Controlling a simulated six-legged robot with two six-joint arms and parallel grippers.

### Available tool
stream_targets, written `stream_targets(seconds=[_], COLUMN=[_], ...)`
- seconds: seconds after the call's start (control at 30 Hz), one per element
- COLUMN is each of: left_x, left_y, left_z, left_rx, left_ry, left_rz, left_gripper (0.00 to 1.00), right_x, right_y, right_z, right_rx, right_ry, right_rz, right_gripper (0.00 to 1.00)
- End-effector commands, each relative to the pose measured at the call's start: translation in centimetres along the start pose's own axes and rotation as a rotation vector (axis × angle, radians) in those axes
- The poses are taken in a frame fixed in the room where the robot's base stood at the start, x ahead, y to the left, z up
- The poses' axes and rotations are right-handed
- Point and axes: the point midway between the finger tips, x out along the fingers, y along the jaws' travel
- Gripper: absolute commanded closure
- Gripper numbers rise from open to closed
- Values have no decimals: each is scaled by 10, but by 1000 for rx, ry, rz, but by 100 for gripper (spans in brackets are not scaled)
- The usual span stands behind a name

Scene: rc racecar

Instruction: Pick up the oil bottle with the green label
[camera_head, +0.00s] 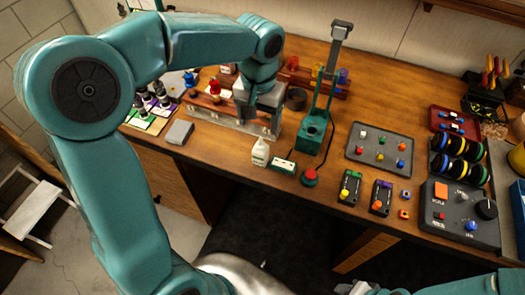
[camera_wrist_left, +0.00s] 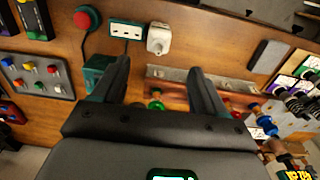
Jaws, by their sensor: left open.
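In the left wrist view a bottle with green on it (camera_wrist_left: 155,104) stands at the wooden rack (camera_wrist_left: 172,90), in the gap between my fingers and nearer the left one; its label cannot be read. In the head view my left arm hides it. My left gripper (camera_head: 257,108) is open and empty over the rack; its two fingers (camera_wrist_left: 160,85) show apart in the wrist view. A red-topped bottle (camera_head: 215,88) and a blue-topped bottle (camera_head: 190,79) stand to the left along the rack. Only part of my right arm shows at the bottom right.
A green stand (camera_head: 313,128) rises just right of my gripper. A grey tray (camera_head: 380,150) and a control box (camera_head: 458,212) lie further right.

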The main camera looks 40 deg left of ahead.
Motion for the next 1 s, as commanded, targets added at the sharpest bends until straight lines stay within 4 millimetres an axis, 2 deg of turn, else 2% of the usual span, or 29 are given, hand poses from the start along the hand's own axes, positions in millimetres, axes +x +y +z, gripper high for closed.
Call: stream_targets(seconds=[0.03,0.2,0.47,0.7,0.8,1.0], left_x=[13,48,71,109,116,118], left_y=[0,0,2,3,4,4], left_z=[2,3,1,-1,-2,-2], left_rx=[0,0,1,1,2,2], left_ry=[-7,-5,-3,-5,-2,0], left_rz=[-1,-1,0,0,1,2], left_gripper=[28,28,28,28,28,28], right_x=[-1,-3,-6,-15,-16,-15], right_y=[0,-1,-2,-5,-6,-5], right_z=[0,0,0,0,0,0], right_rx=[0,0,0,0,0,0], right_ry=[0,0,0,1,0,0], right_rz=[0,0,0,0,0,0], right_gripper=[57,57,57,57,57,57])
